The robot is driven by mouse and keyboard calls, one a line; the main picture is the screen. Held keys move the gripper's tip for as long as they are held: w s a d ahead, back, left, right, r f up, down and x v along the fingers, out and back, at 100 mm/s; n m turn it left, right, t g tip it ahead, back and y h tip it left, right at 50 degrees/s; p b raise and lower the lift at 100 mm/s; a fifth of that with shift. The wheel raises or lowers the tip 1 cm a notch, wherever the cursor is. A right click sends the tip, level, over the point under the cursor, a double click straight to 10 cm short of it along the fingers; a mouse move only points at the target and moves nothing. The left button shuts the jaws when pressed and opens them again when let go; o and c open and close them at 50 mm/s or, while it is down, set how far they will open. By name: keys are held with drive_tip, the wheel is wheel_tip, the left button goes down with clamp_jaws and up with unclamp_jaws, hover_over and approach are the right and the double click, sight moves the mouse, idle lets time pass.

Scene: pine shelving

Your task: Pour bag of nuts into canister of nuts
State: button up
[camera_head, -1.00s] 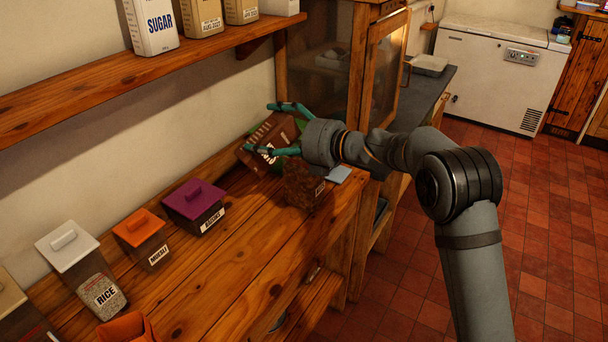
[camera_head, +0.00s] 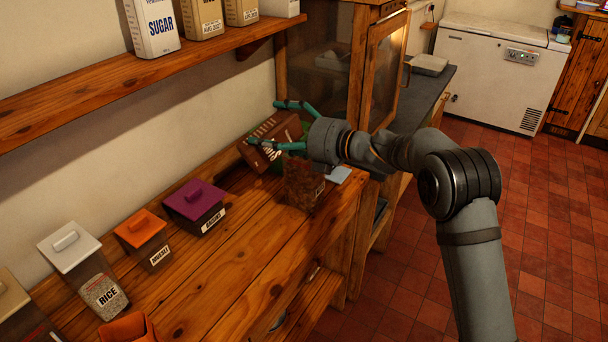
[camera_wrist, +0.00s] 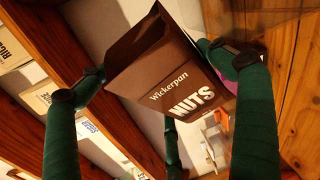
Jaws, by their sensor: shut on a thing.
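A brown bag of nuts (camera_head: 268,140), labelled "Wickerpan NUTS", is held tilted above the wooden counter. It also fills the middle of the wrist view (camera_wrist: 172,68). My gripper (camera_head: 266,123) has its green fingers shut around the bag, with fingers on both sides of it in the wrist view (camera_wrist: 155,70). The canister of nuts (camera_head: 304,185) stands on the counter below and to the right of the bag, under my wrist. It looks full of brown contents and has a label on its side. I cannot tell whether anything is flowing from the bag.
Lidded canisters, purple (camera_head: 196,203), orange (camera_head: 141,232) and white-topped rice (camera_head: 84,267), line the counter at left. A wall shelf (camera_head: 120,80) with tins hangs above. A wooden glass-fronted cabinet (camera_head: 322,70) stands behind.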

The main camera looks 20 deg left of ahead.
drive_tip(key=shift+r, duration=0.1)
drive_tip(key=shift+w+d+r+m, duration=0.2)
drive_tip(key=shift+w+m, duration=0.05)
drive_tip(key=shift+m, duration=0.05)
idle(0.5)
drive_tip(key=shift+w+d+r+m+y+p, duration=0.15)
drive_tip(key=shift+w+r+m+y+p, duration=0.15)
drive_tip(key=shift+m+p, duration=0.1)
drive_tip(key=shift+w+d+r+m, duration=0.1)
drive_tip(key=shift+r+m, duration=0.1)
drive_tip(key=shift+m, duration=0.1)
idle(0.4)
drive_tip(key=shift+w+d+r+m+y, duration=0.1)
drive_tip(key=shift+r+m+y, duration=0.1)
drive_tip(key=shift+m+y, duration=0.15)
